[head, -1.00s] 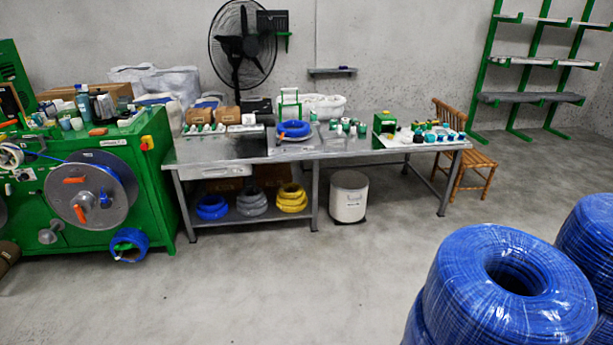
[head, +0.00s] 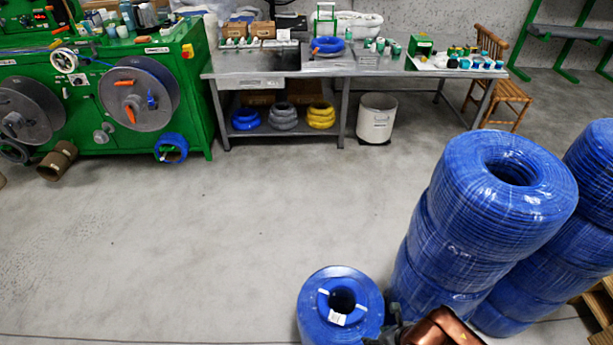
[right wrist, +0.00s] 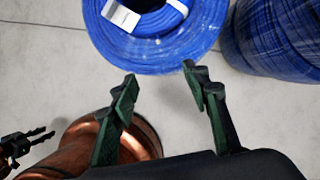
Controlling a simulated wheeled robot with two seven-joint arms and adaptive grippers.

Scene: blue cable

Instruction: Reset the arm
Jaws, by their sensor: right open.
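My right gripper (head: 393,328) is at the bottom of the head view, where only a small part of it shows beside a copper-coloured link of my arm. In the right wrist view my right gripper (right wrist: 160,82) has its two green-padded fingers spread apart, with nothing between them. A wrapped blue cable coil (head: 317,307) with white labels is just left of the gripper in the head view. The same coil (right wrist: 150,52) lies beyond the fingertips in the right wrist view. My left gripper is not visible in the head view.
Tall stacks of blue coils (head: 455,225) stand at the right, near my arm. A wooden pallet (head: 598,310) is at the right edge. A metal workbench (head: 270,65), a white bin (head: 376,120) and a green machine (head: 195,100) stand farther back. The middle floor is clear.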

